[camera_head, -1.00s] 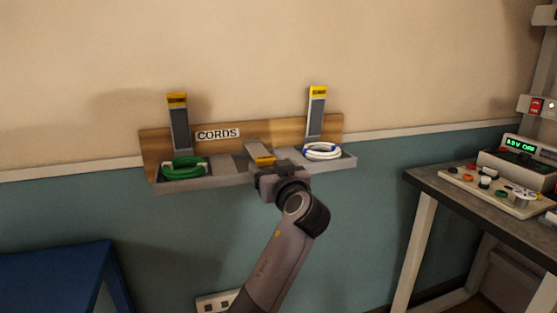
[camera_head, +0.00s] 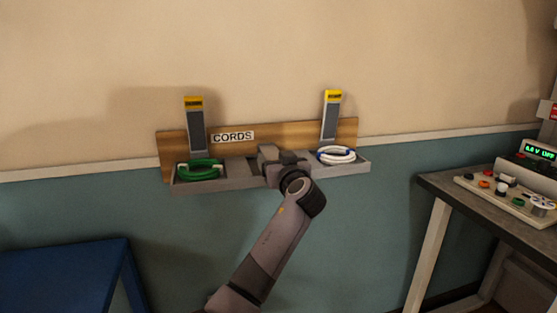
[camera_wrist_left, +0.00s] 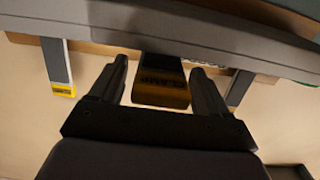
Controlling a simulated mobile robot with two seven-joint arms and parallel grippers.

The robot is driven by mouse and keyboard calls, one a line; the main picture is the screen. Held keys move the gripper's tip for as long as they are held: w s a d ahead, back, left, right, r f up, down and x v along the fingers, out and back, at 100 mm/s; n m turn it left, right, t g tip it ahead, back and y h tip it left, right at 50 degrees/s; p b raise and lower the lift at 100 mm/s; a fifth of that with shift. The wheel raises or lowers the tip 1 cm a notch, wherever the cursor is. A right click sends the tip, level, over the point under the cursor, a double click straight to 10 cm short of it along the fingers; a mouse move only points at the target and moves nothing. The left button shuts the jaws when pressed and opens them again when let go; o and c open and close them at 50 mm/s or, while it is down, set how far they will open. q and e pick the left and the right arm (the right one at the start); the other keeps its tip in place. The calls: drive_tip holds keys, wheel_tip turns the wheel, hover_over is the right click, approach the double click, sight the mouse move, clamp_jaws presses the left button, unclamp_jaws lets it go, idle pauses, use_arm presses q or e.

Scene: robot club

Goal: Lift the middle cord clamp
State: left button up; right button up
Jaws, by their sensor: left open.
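The middle cord clamp (camera_wrist_left: 161,80) has a grey arm and a yellow end marked with dark lettering. In the left wrist view it lies between the two fingers of my left gripper (camera_wrist_left: 160,66), with visible gaps on both sides. The gripper is open. In the head view my left gripper (camera_head: 275,157) is at the middle of the cord shelf (camera_head: 225,183) and hides most of the middle clamp. The left clamp (camera_head: 195,128) and right clamp (camera_head: 331,116) stand upright with yellow tops. My right gripper is not in view.
A green cord coil (camera_head: 201,170) lies under the left clamp, and a white and blue coil (camera_head: 336,156) under the right one. A wooden backboard carries a CORDS sign (camera_head: 233,137). A blue table (camera_head: 65,270) stands left, a grey workbench (camera_head: 470,205) right.

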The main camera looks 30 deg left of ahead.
use_arm(q)
clamp_jaws()
drive_tip(key=shift+r, duration=0.35)
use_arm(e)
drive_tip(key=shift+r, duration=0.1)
use_arm(q)
drive_tip(key=shift+r, duration=0.1)
